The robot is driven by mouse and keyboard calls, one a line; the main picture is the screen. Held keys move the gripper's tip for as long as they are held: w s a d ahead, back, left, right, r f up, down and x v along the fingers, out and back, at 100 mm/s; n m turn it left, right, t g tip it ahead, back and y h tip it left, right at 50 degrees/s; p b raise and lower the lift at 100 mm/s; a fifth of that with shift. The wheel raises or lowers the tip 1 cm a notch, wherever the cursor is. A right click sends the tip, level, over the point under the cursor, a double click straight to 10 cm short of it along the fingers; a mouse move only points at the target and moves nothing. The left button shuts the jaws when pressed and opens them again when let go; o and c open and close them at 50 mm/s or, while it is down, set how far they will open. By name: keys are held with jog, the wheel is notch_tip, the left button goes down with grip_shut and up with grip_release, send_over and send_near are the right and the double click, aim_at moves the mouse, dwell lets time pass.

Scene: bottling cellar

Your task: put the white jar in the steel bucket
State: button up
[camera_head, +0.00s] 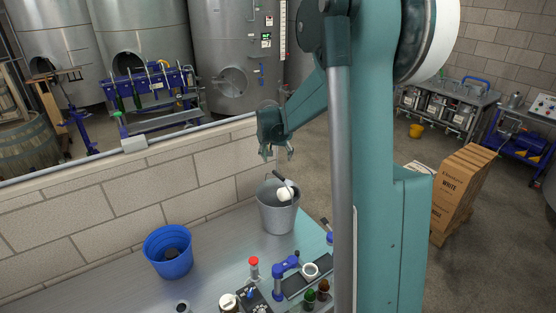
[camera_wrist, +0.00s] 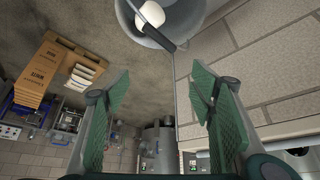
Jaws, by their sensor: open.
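The steel bucket (camera_head: 278,217) stands upright on the metal bench by the block wall. A rounded white thing, which looks like the white jar (camera_head: 283,195), is inside it near the rim. In the wrist view, the jar (camera_wrist: 152,14) shows inside the bucket (camera_wrist: 129,27) at the top edge, partly cut off. A dark bar crosses beside the jar; I cannot tell if it is the bucket's handle or a separate tool. My gripper (camera_head: 276,153) is open and empty above the bucket, apart from the jar. Its spread fingers (camera_wrist: 160,90) show in the wrist view.
A blue bucket (camera_head: 167,252) stands on the bench to the left. The low block wall (camera_head: 130,186) runs behind. The bench between the buckets is clear.

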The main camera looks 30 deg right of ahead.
jog(key=v, duration=0.7)
jog(key=shift+b, duration=0.4)
